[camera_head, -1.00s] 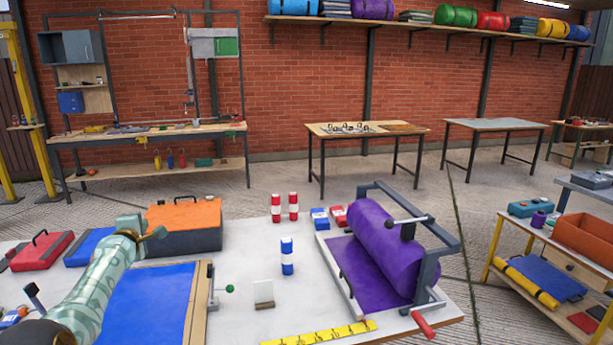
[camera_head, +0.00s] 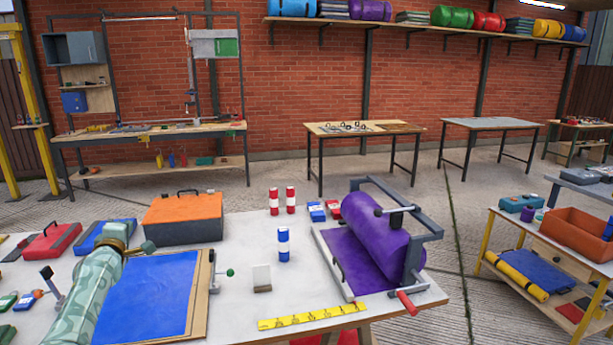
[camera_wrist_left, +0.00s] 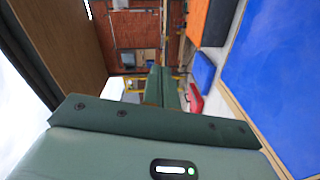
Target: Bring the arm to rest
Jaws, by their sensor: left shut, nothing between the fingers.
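My left arm (camera_head: 95,285), pale green and patterned, comes in at the lower left of the head view. It is beside and partly in front of the blue panel on a wooden board (camera_head: 150,295). My left gripper (camera_wrist_left: 161,88) shows in the wrist view as two dark green fingers close together, shut and empty. In that view the blue panel (camera_wrist_left: 280,70) lies to its right, apart from the fingers. I cannot make out the fingers in the head view. My right gripper is in neither view.
The white table holds an orange-topped toolbox (camera_head: 184,218), a red case (camera_head: 52,241), a blue case (camera_head: 104,234), striped cylinders (camera_head: 283,244), a purple roll in a frame (camera_head: 375,240) and a yellow ruler (camera_head: 312,315). The table's middle (camera_head: 235,290) has some bare room.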

